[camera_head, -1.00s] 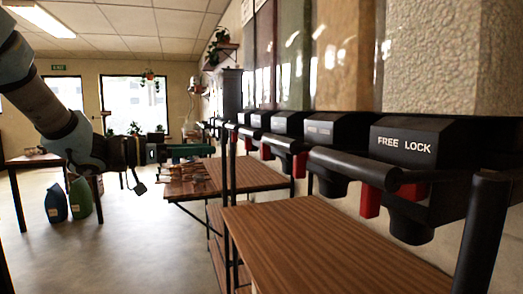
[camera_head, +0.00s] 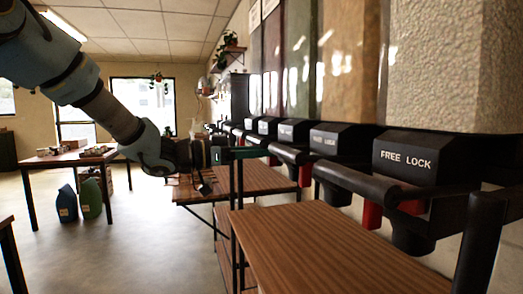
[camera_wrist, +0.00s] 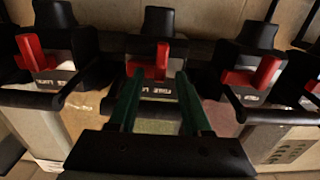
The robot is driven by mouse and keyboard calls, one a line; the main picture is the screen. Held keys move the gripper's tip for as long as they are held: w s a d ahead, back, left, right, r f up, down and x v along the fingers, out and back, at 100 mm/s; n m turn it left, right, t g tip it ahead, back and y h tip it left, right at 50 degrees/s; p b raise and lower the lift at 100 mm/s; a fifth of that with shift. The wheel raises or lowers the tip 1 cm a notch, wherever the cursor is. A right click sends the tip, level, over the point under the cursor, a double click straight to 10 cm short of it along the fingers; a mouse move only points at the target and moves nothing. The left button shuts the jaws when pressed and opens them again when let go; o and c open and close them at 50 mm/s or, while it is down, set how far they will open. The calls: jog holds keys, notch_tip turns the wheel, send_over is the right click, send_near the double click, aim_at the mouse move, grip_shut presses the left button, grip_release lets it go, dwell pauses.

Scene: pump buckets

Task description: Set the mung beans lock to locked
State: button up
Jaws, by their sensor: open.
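A row of black dispenser heads marked "FREE LOCK" runs along the wall, each with a red lever. In the head view, a clear bin with greenish contents (camera_head: 298,60) may be the mung beans; its label is not readable. My gripper (camera_head: 264,153) has reached the row's middle heads from the left. In the wrist view, my gripper (camera_wrist: 159,77) is open, its two green fingers apart, and points at the middle red lever (camera_wrist: 162,58). That lever stands between the fingertips in the picture; contact cannot be told. The "LOCK" marking under it is partly hidden by the fingers.
Neighbouring red levers stand left (camera_wrist: 32,52) and right (camera_wrist: 265,72) of the middle one. Black bars (camera_head: 345,178) jut out before the heads. A wooden shelf (camera_head: 330,250) lies below.

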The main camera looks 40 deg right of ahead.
jog(key=shift+d, duration=0.1)
grip_shut()
dwell(0.4)
dwell(1.0)
